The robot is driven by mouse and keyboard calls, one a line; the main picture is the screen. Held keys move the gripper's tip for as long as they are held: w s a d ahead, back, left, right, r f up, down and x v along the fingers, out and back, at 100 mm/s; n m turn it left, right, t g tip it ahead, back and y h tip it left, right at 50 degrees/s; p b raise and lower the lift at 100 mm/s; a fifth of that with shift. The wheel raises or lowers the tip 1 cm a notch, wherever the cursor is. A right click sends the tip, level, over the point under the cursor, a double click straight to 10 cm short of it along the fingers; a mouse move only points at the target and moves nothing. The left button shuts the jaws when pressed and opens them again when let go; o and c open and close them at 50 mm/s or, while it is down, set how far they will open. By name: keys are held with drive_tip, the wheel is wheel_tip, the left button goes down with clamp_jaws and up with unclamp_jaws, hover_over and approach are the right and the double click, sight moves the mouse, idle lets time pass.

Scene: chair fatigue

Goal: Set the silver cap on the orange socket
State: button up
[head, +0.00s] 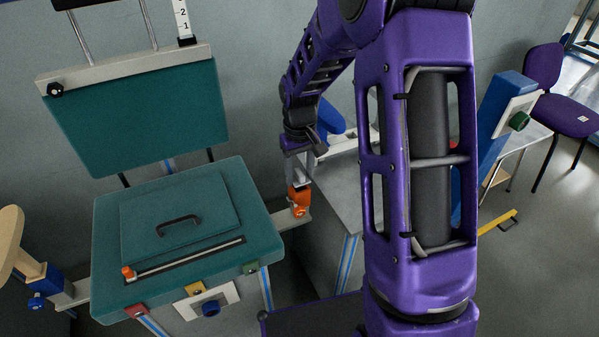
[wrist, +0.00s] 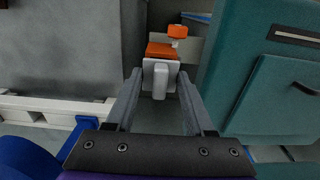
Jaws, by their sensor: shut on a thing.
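The silver cap (wrist: 160,80) is a pale plate with a stubby grip, held between the two fingers of my gripper (wrist: 160,98) in the wrist view. In the head view my gripper (head: 299,165) points down to the right of the teal chair seat. An orange block (wrist: 161,50) shows just beyond the cap in the wrist view; whether they touch cannot be told. A round orange piece (wrist: 177,31) on a pale stem is farther out. In the head view the orange parts (head: 300,200) lie right below my gripper, near the end of a grey bar; which is the socket is unclear.
The teal seat (head: 180,260) carries a black handle and a slot with a small orange knob (head: 128,272). The teal backrest (head: 140,118) stands behind it. A grey table (head: 345,185) is right of my gripper, close by. A purple chair (head: 565,110) is far right.

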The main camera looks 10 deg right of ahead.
sight(299, 172)
drive_tip(key=shift+f+b, duration=0.6)
drive_tip(key=shift+f, duration=0.3)
drive_tip(key=o, duration=1.3)
drive_tip(key=shift+o, duration=0.2)
wheel_tip(299, 172, up, 18)
drive_tip(key=p, duration=0.3)
drive_tip(key=shift+f, duration=0.25)
